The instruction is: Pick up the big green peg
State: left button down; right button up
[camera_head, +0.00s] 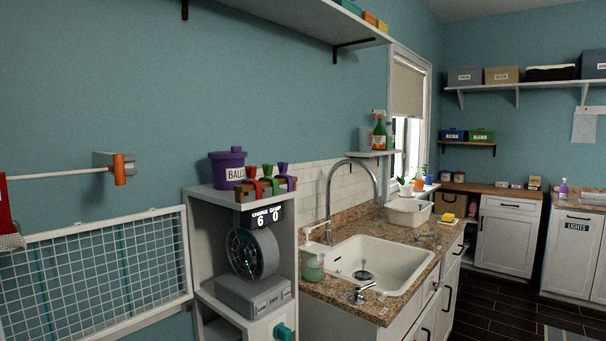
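A green peg-like piece (269,178) stands in a small wooden rack (255,194) on top of the white shelf unit, left of the sink. A red piece (252,183) is on its left and a purple one (284,175) on its right. The view is too small to show the green piece's exact shape. Neither of my grippers is in view.
A purple tub labelled BALLS (228,170) stands left of the rack. A round fan-like device (252,253) is below it. A teal knob (283,332) sticks out low down. The sink (372,262) is to the right; dark floor (500,325) lies beyond.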

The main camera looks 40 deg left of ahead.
aim_at(268, 169)
jog(key=u, duration=0.75)
jog(key=i, duration=1)
jog(key=u, duration=1.1)
